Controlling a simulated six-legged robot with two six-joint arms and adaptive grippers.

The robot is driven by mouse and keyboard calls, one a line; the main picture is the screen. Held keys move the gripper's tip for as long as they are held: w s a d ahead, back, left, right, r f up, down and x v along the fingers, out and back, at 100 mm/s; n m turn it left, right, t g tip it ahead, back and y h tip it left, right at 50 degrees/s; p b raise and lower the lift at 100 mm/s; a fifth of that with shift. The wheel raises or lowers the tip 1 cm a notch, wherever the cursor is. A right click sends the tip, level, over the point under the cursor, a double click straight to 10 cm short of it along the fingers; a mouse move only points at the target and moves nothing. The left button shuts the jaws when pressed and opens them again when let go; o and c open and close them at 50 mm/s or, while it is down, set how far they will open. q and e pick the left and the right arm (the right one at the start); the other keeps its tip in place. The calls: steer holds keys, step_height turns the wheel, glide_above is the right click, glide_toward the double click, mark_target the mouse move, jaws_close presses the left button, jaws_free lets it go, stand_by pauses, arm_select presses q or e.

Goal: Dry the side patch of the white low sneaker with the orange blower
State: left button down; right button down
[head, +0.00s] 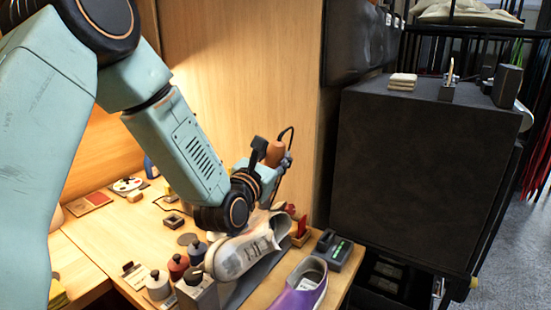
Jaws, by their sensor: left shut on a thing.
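The white low sneaker (238,255) sits tilted on a dark grey stand (262,276) near the table's front edge, toe to the lower left. My left arm reaches over from the left, and its wrist hides part of the sneaker's upper edge. My left gripper (268,164) is above and behind the sneaker's heel end, shut on the orange blower (275,153). The blower is held up, apart from the sneaker, with a dark cable curving above it. The side patch cannot be made out clearly. My right gripper is not in view.
A purple shoe (301,288) stands right of the white one, near a dark device with a green display (335,250). A dark cabinet (415,170) rises at the right.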

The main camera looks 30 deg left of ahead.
arm_select(q)
steer(key=shift+r+p, duration=1.85)
steer(key=shift+r, duration=1.35)
steer(key=shift+f, duration=0.15)
